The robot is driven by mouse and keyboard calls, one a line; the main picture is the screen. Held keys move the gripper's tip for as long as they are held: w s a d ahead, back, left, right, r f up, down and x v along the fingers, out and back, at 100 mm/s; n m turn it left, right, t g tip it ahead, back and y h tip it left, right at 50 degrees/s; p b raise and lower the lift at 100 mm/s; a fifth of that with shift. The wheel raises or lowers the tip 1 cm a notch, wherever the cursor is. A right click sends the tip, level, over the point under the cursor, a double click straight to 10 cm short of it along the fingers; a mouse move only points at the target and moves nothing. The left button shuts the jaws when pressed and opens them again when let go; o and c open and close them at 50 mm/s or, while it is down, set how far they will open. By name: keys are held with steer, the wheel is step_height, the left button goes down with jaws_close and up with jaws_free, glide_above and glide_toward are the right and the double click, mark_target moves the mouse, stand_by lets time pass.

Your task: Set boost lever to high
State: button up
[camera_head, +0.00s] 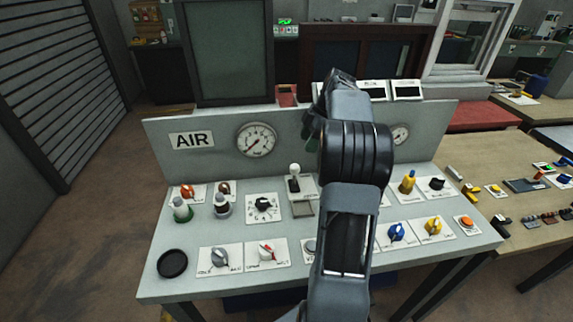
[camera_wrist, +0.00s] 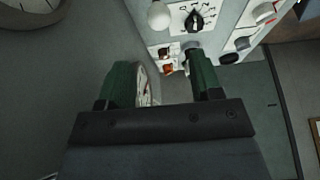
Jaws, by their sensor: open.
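A lever with a white ball knob (camera_head: 295,169) stands upright on the panel, left of my arm; it also shows at the top of the wrist view (camera_wrist: 159,15). No label reading "boost" is legible, so I cannot tell for certain which control is the boost lever. My gripper (camera_wrist: 160,60) has its two green fingers apart, with nothing held between them. In the head view it is mostly hidden behind my black arm. The fingers are above the panel, apart from the white-knobbed lever. A pressure gauge (camera_wrist: 146,86) shows behind the fingers.
A black rotary dial (camera_head: 263,205), a grey knob (camera_head: 220,257) and a red-and-white knob (camera_head: 267,252) sit left of my arm. Blue (camera_head: 396,232) and yellow (camera_head: 433,226) knobs sit right. The upright back panel (camera_head: 205,160) rises behind. My arm hides the middle controls.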

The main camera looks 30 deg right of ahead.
mark_target(293, 172)
steer(key=x, duration=1.3)
steer(key=shift+w+f+p, duration=0.1)
steer(key=shift+f+p, duration=0.05)
steer(key=shift+p, duration=0.25)
jaws_close()
